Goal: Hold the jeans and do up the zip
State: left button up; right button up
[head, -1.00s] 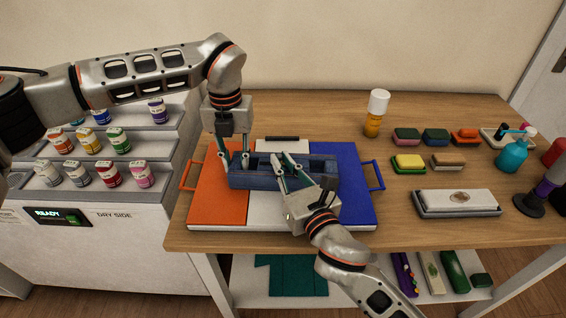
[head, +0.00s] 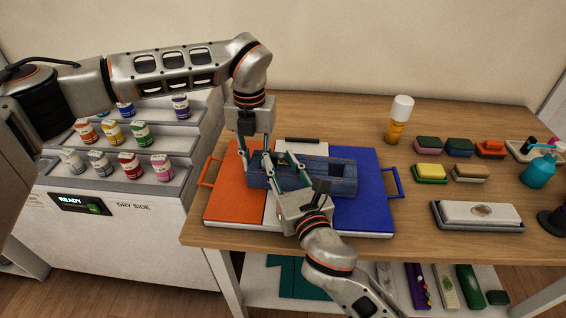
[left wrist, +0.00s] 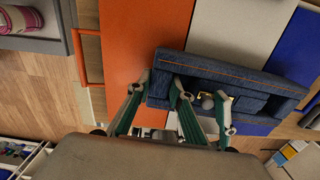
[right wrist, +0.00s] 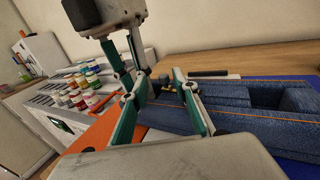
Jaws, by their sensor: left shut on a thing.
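The blue denim jeans (head: 335,185) lie as a folded block with orange stitching across the coloured board, and show in the left wrist view (left wrist: 200,65) and right wrist view (right wrist: 240,125). My left gripper (head: 258,165) comes down from above and is shut on the jeans at their left end. My right gripper (head: 276,168) reaches in from the front over the same end, close to the left one. Its fingers stand apart on either side of a small dark knob with a brass part, apparently the zip pull (right wrist: 163,83), also in the left wrist view (left wrist: 207,101).
The board has an orange panel (head: 232,195), a white one and a blue panel (head: 372,175), with handles at its sides. A stepped rack of small jars (head: 130,165) stands left. A white-capped bottle (head: 400,118), brushes and a stone block (head: 478,215) are right.

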aim_at(304, 167)
jog(key=shift+w+d, duration=0.15)
jog(key=shift+d, duration=0.05)
jog(key=shift+d, duration=0.5)
jog(key=d, duration=0.3)
jog(key=shift+s+d, duration=0.4)
jog(key=v, duration=1.2)
jog(key=shift+s+a+f, duration=0.15)
jog(key=shift+a, duration=0.2)
jog(key=s+a+f+m+g+y, duration=0.1)
jog(key=s+a+f+m+g, duration=0.3)
jog(key=s+a+f+m, duration=0.35)
jog(key=d+f+m+g, duration=0.1)
jog(key=d+f+m, duration=0.2)
jog(key=f+m, duration=0.3)
jog(key=s+d+f+m+g, duration=0.1)
jog(key=d+f+m, duration=0.3)
jog(key=m, duration=0.7)
jog(key=shift+s+f+g, duration=0.2)
jog(key=shift+f+g, duration=0.1)
jog(key=shift+f, duration=0.9)
